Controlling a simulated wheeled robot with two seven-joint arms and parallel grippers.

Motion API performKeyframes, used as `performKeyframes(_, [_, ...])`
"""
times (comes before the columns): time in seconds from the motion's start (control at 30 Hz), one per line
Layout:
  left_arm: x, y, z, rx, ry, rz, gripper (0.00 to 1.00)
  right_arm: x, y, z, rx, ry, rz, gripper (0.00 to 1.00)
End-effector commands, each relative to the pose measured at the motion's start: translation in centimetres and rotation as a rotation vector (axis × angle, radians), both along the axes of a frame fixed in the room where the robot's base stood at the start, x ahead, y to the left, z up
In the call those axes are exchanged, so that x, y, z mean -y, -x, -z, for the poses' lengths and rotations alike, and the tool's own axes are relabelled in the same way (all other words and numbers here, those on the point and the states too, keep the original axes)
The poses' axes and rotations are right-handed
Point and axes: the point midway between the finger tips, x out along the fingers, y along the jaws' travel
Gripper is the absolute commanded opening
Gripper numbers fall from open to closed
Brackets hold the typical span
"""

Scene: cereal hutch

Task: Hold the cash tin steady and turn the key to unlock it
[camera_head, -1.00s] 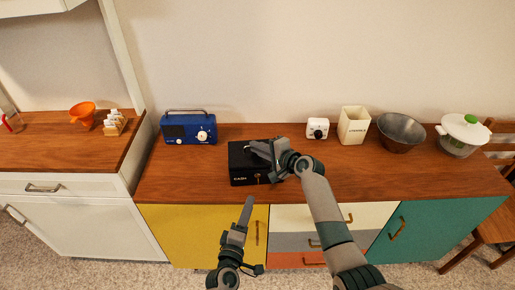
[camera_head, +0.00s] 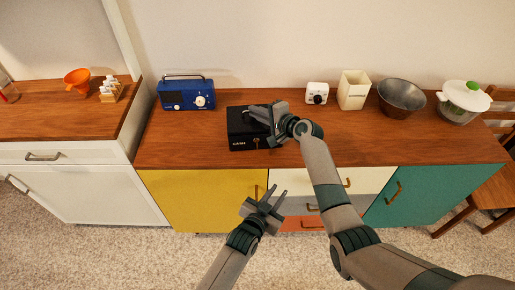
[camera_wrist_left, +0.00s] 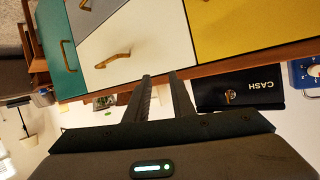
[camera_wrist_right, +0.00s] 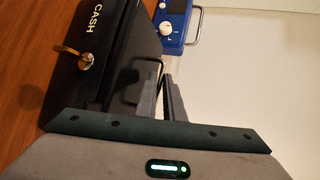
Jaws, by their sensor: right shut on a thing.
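The black cash tin (camera_head: 240,140) stands on the wooden top of the sideboard, its CASH label facing me; it also shows in the left wrist view (camera_wrist_left: 262,82) and the right wrist view (camera_wrist_right: 105,75). A brass-coloured key (camera_wrist_right: 68,50) sits in the lock on its front face. My right gripper (camera_head: 272,116) is over the tin's top, shut on its thin carrying handle (camera_wrist_right: 152,62); the exact contact is partly hidden. My left gripper (camera_head: 277,190) is open and empty, in front of the sideboard and lower than the tin, apart from the key.
A blue radio (camera_head: 187,93) stands behind and left of the tin. A white timer (camera_head: 317,93), cream canister (camera_head: 353,90), metal bowl (camera_head: 401,98) and lidded white pot (camera_head: 462,100) stand to the right. The sideboard top (camera_head: 200,145) is clear left of the tin.

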Motion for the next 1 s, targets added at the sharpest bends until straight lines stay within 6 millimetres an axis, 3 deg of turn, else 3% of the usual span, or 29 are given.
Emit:
performKeyframes(0.23, [-0.1,0.5,2.6,0.168,-0.562,0.180,0.22,0.1,0.0,0.1,0.000,0.005,-0.002,0.00])
performKeyframes(0.53, [-2.1,0.0,3.3,0.372,-1.246,0.363,0.22,0.0,0.0,0.1,0.000,0.005,-0.002,0.00])
performKeyframes(0.77, [-3.9,-1.0,1.6,0.512,-1.776,0.460,0.22,0.0,0.0,0.1,0.000,0.005,-0.002,0.00])
performKeyframes(1.0, [-5.2,-1.7,-2.2,0.616,-2.320,0.496,0.22,0.0,0.0,0.1,0.000,0.005,-0.002,0.00])
